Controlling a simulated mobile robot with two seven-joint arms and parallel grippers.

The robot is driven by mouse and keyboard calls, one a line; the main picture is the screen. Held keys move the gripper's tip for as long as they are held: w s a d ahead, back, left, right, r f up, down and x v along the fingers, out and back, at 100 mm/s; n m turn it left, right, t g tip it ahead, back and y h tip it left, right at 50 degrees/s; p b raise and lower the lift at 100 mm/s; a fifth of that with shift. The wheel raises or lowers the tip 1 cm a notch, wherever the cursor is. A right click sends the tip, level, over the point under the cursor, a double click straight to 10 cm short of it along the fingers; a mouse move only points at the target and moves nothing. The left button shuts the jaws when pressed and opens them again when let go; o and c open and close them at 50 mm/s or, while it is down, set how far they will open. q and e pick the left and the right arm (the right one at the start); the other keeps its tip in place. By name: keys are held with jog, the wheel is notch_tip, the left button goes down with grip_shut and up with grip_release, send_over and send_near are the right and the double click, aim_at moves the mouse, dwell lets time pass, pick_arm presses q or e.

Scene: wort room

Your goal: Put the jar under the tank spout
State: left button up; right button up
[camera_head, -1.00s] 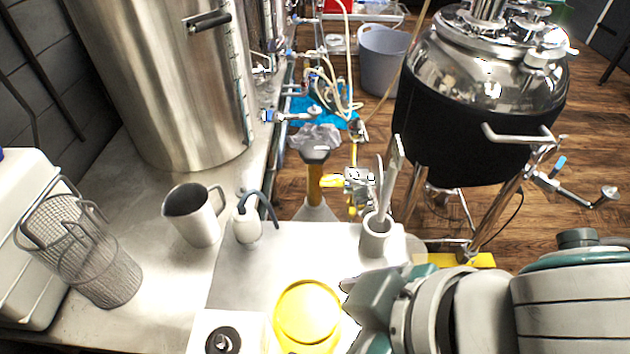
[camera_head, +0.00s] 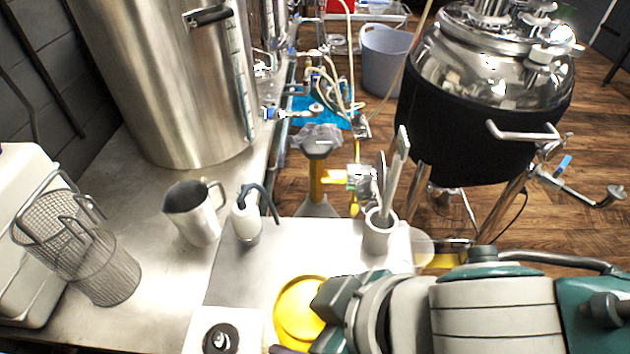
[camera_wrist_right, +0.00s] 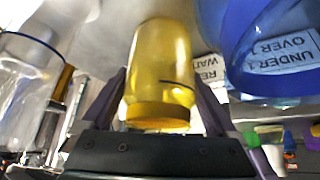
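A yellow, round-topped jar (camera_head: 297,308) stands at the front of the steel bench, partly hidden by my right gripper (camera_head: 300,328). In the right wrist view the yellow jar (camera_wrist_right: 160,75) is between the two dark fingers of my right gripper (camera_wrist_right: 160,95). The fingers are spread on either side, and a narrow gap seems to show; firm contact is not visible. The large steel tank (camera_head: 165,80) stands at the back left of the bench, with a small spout valve (camera_head: 272,114) at its right side. My left gripper is not in view.
A steel pitcher (camera_head: 194,213), a white bottle (camera_head: 246,222), a wire basket (camera_head: 105,270) and a grey cup with a tool (camera_head: 380,236) stand on the bench. A black-jacketed vessel (camera_head: 485,130) stands on the right. A blue vessel (camera_wrist_right: 270,40) is close beside the jar.

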jog(key=shift+r, duration=0.15)
jog(key=c, duration=0.9)
